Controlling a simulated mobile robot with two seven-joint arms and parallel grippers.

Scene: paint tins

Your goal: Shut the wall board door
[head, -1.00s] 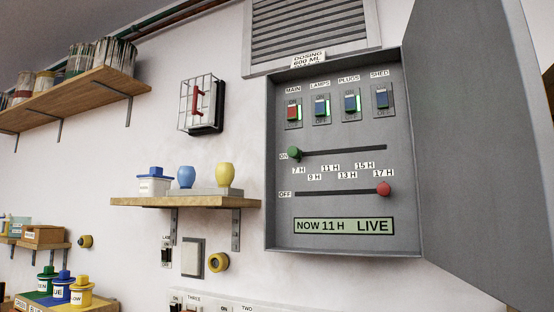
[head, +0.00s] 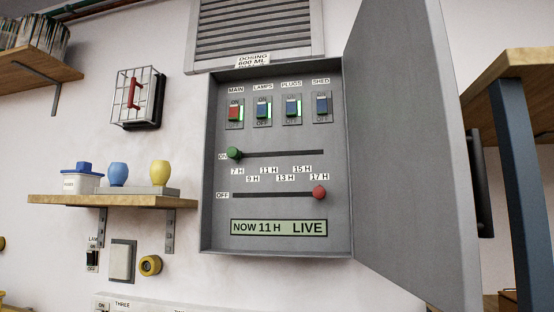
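The grey wall board (head: 278,216) hangs open on the wall in the middle of the head view. Its door (head: 410,150) is hinged on the board's right side and stands swung out towards me. A dark handle (head: 479,182) shows at the door's far edge, on its outer face. Inside are several switches, the first one, MAIN (head: 234,113), being red. A green knob (head: 234,153) sits at the left of the upper slider, a red knob (head: 320,192) at the right of the lower one. The display (head: 278,228) reads NOW 11 H LIVE. Neither gripper is in view.
A small wooden shelf (head: 112,200) left of the board holds a white tub, a blue pot and a yellow pot. A caged red lever (head: 133,94) is above it. A wooden table or shelf with a dark post (head: 521,190) stands right of the door.

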